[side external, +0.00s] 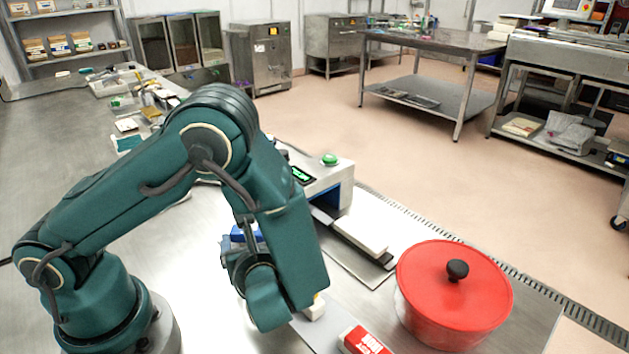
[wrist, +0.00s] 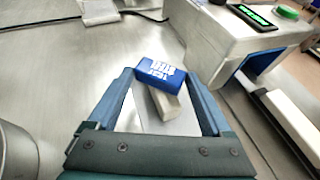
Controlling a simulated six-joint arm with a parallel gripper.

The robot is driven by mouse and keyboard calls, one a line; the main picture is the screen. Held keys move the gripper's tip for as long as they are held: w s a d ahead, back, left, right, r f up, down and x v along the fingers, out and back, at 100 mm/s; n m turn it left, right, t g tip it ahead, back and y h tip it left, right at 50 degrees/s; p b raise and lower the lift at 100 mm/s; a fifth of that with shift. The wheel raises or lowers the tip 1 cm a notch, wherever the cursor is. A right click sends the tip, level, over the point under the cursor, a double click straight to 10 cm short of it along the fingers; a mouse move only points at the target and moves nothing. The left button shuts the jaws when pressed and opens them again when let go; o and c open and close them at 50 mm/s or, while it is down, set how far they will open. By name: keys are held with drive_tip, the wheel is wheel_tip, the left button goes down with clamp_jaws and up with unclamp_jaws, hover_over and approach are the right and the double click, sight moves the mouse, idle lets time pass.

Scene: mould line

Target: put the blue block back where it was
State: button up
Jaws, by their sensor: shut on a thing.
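The blue block (wrist: 158,72) has white lettering and sits between the fingertips of my gripper (wrist: 160,80) in the wrist view. My gripper is shut on it. A cream piece (wrist: 172,112) shows against its near side; I cannot tell whether it is part of the block or separate. In the side external view the blue block (side external: 240,233) shows only in part behind my gripper (side external: 236,258), and the fingertips are mostly hidden. I cannot tell how high it is above the steel table (side external: 215,322).
A grey machine (side external: 325,182) with a green button and display stands just beyond my gripper, with a pale plate (side external: 358,232) at its opening. A red lidded pot (side external: 455,295) and a red block (side external: 363,341) stand at the right. Clutter lies along the table's far left.

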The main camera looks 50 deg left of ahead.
drive_tip(key=o, duration=1.2)
drive_tip(key=shift+f, duration=0.15)
drive_tip(key=shift+o, duration=0.2)
